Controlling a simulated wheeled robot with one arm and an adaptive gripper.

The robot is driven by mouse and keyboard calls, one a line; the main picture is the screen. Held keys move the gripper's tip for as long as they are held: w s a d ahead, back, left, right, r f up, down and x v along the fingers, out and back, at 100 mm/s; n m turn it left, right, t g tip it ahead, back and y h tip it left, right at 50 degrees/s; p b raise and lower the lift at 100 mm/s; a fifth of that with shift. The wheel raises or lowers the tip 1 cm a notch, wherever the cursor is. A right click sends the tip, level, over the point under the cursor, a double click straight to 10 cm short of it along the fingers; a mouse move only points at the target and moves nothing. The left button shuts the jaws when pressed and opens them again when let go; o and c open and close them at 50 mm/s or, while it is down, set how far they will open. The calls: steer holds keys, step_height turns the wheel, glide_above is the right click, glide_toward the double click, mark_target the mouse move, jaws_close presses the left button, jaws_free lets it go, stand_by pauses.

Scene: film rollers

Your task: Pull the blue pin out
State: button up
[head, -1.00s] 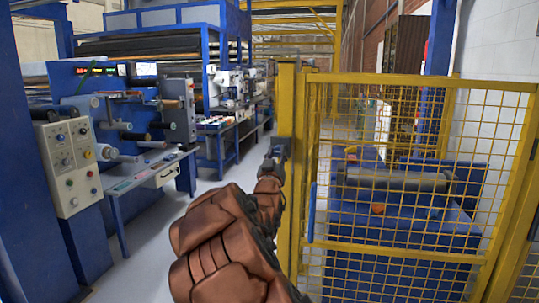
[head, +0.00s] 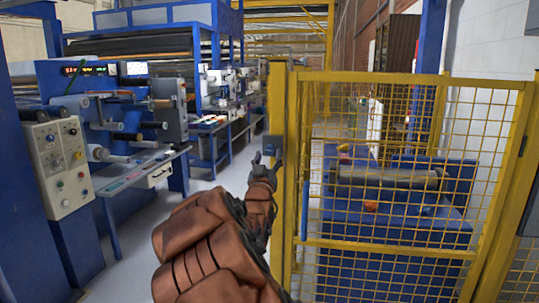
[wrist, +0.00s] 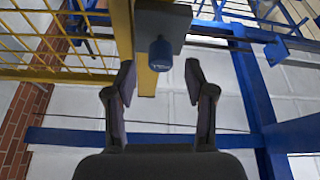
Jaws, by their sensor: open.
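The blue pin (wrist: 160,54) is a short blue cylinder sticking out of a dark grey latch block (wrist: 163,25) in the wrist view. The block is on a yellow gate post, and shows as a small blue-grey box (head: 271,146) in the head view. My gripper (wrist: 160,80) is open and empty, its two fingers spread to either side of the pin's line. The pin's end is just ahead of the fingertips, and I see no contact. In the head view my gripper (head: 266,160) is just below the latch box.
A yellow mesh gate (head: 400,230) stands right of the post (head: 279,100), with a blue roller machine (head: 390,205) behind it. A blue printing machine with a control panel (head: 57,165) stands at left. Grey floor is open between them.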

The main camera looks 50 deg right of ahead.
steer(key=shift+v, duration=2.45)
